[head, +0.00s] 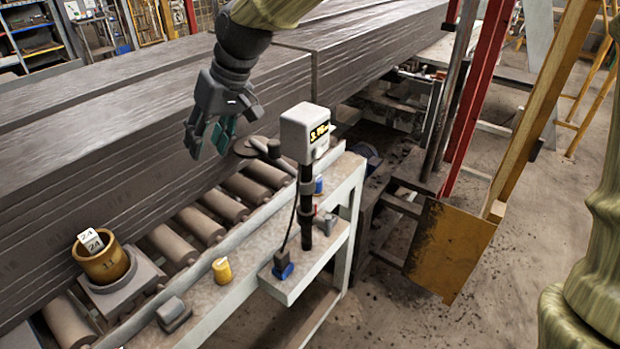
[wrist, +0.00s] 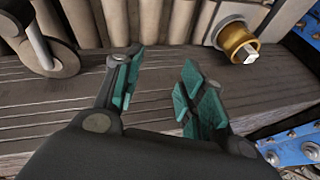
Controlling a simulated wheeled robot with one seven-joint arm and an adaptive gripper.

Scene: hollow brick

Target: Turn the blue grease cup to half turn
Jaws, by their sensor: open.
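My gripper (head: 207,146) is open and empty. It hangs above the dark timber beams and the roller conveyor, fingers pointing down. In the wrist view its teal-padded fingers (wrist: 160,75) stand apart over grey grooved timber. A small blue cup (head: 318,186) stands on the bench's far end, right of the grey box on its black post and partly hidden. A second blue piece with a dark top (head: 283,270) sits on the low front shelf. I cannot tell for certain which is the grease cup. Both are well right of my gripper. I cannot make out either in the wrist view.
A yellow cup (head: 222,270) stands on the bench's front part. A brass-coloured pot (head: 104,266) with white 24 tags sits on a grey block at left. The post-mounted grey box (head: 305,132) rises between my gripper and the far blue cup. A dark disc (head: 250,147) lies near the fingers.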

